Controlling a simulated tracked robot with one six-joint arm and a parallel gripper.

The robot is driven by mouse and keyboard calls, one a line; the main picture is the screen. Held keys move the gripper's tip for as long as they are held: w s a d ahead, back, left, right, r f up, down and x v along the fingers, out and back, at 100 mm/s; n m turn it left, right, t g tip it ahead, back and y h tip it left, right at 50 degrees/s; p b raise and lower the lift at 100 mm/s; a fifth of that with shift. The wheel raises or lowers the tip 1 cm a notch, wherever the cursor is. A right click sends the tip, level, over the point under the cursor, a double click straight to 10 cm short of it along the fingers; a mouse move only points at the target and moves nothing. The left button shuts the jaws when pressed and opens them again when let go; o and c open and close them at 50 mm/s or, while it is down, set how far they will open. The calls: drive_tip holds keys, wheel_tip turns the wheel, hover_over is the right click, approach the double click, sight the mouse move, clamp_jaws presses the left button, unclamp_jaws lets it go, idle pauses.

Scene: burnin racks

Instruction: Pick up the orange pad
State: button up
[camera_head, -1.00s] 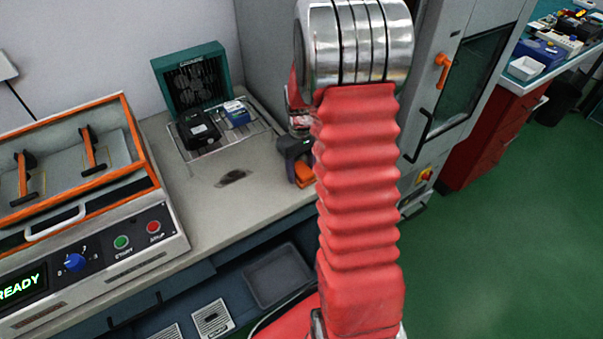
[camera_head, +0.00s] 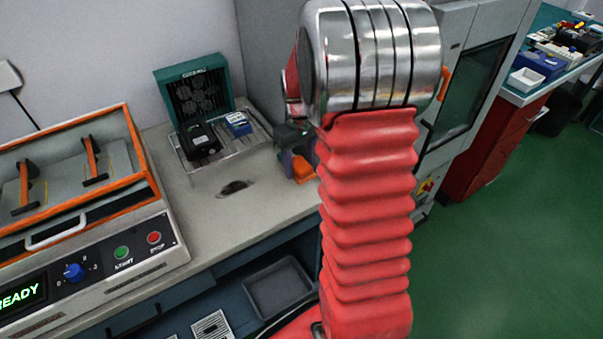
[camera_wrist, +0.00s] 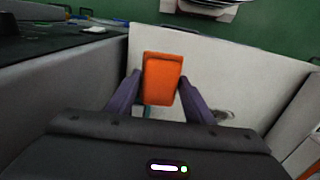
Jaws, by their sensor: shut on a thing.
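The orange pad (camera_wrist: 162,80) is a small block between the two purple fingers of my gripper (camera_wrist: 160,92) in the wrist view. The fingers touch it on both sides, so my gripper is shut on it. In the head view the orange pad (camera_head: 302,167) shows at the lower end of my gripper (camera_head: 291,164), just left of my red arm and over the right end of the bench. My arm hides part of the gripper there. I cannot tell how far the pad is from the bench top.
An orange-framed machine (camera_head: 90,210) reading READY stands at the left. A grey cabinet (camera_head: 455,60) stands close to my arm's right.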

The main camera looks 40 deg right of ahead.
drive_tip(key=w+a, duration=0.1)
drive_tip(key=a, duration=1.8)
drive_tip(key=shift+f, duration=0.15)
drive_tip(key=o, duration=0.4)
drive_tip(key=c, duration=0.3)
drive_tip(key=w+a+r+m, duration=0.3)
drive_tip(key=w+r, duration=1.2)
drive_tip(key=r, duration=0.2)
drive_tip(key=shift+w+a, duration=0.15)
drive_tip(key=shift+w, duration=0.2)
drive_tip(key=shift+s+r, duration=0.1)
